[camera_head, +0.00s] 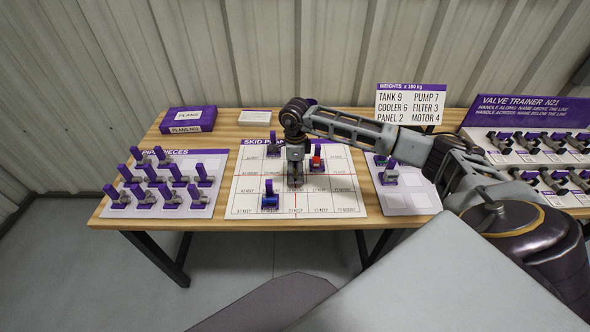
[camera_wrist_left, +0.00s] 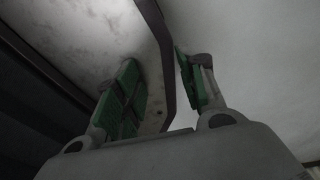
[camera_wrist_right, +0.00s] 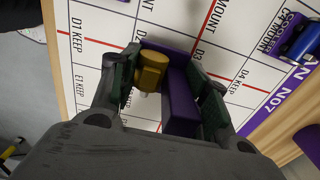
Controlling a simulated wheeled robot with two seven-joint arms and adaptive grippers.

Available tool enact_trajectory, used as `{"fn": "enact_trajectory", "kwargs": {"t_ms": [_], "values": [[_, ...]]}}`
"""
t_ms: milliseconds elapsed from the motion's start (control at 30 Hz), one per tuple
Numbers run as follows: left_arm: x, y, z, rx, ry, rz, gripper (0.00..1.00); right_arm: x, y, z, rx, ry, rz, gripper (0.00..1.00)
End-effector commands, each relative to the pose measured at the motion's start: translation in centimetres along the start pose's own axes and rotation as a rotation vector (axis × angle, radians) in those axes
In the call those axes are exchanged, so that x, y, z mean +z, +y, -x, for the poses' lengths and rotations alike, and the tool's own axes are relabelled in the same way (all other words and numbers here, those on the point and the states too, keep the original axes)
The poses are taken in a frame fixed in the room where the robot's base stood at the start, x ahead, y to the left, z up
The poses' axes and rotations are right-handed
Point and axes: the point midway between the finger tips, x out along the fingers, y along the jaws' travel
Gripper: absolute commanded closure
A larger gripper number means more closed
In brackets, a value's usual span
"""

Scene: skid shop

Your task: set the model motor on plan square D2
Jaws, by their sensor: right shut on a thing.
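My right gripper (camera_head: 295,182) is over the middle of the white skid plan board (camera_head: 245,205). In the right wrist view its fingers (camera_wrist_right: 165,95) are closed on a purple upright block with a gold cylinder (camera_wrist_right: 152,70) at its side, which looks like the model motor. The held piece is over the D2 and D3 labels. I cannot tell whether it touches the board. In the head view the gripper hides it. My left gripper (camera_wrist_left: 162,85) is open and empty in the left wrist view, and out of the head view.
A blue piece (camera_head: 270,201) stands at the board's near left, a red piece (camera_head: 316,162) just right of my gripper. Pipe pieces (camera_head: 155,190) fill a left mat. A right mat (camera_head: 408,204) holds a few pieces.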

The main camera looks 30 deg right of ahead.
Motion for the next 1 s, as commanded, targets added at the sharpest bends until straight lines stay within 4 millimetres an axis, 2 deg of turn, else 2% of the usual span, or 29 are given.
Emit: {"fn": "enact_trajectory", "kwargs": {"t_ms": [500,1000], "values": [[0.1,0.5,-1.2,0.005,0.003,-0.002,0.60,0.0,0.0,-1.6,0.000,0.000,0.000,0.82],[0.0,0.6,-1.4,0.006,0.002,0.000,0.60,0.1,0.0,-1.7,-0.001,-0.001,0.000,0.82]]}}
